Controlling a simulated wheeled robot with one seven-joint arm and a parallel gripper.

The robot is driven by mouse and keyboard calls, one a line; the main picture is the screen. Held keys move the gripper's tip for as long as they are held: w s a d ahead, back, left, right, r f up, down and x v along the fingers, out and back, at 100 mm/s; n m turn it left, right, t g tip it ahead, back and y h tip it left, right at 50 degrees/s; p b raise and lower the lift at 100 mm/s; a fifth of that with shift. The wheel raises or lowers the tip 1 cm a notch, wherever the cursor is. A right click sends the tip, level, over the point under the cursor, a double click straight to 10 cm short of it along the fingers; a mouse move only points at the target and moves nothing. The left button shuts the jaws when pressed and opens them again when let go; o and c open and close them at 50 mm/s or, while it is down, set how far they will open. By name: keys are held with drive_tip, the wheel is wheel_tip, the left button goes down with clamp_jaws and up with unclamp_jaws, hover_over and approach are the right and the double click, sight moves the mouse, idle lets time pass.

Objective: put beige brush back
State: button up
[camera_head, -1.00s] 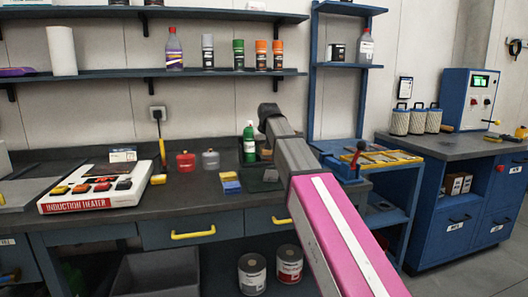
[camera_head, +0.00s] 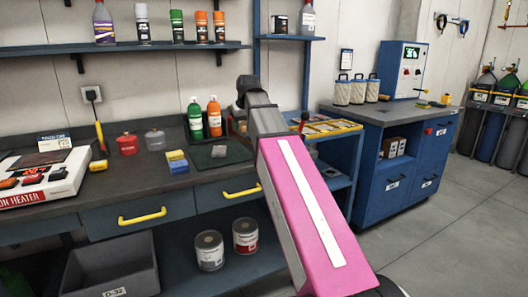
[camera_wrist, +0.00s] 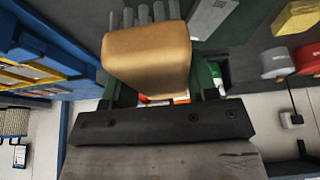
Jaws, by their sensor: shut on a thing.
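The beige brush (camera_wrist: 147,60) fills the upper middle of the wrist view, with several grey bristle-like strips at its far end. My gripper (camera_wrist: 155,75) is shut on it, and the brush hides most of the fingers. In the head view my arm hides the brush and gripper, so I cannot tell how high they are above the bench. The workbench (camera_head: 130,188) lies beyond the arm, with a dark mat (camera_head: 205,160) near its right end. I cannot make out a clear place for the brush.
Green (camera_head: 195,118) and orange (camera_head: 214,118) bottles stand close behind my arm. A blue shelf rack (camera_head: 340,165) is at right. Open floor (camera_head: 430,240) lies beyond.

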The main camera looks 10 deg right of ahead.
drive_tip(key=w+d+f, duration=0.1)
drive_tip(key=d+f, duration=0.1)
drive_tip(key=d, duration=0.1)
drive_tip(key=w+d+f, duration=0.2)
drive_tip(key=d, duration=0.2)
drive_tip(key=w+d+f, duration=0.2)
drive_tip(key=d, duration=0.1)
drive_tip(key=shift+w+d+f, duration=0.1)
drive_tip(key=shift+d+f, duration=0.05)
drive_tip(key=shift+f, duration=2.3)
drive_tip(key=o, duration=0.9)
drive_tip(key=shift+f, duration=0.1)
drive_tip(key=v, duration=1.2)
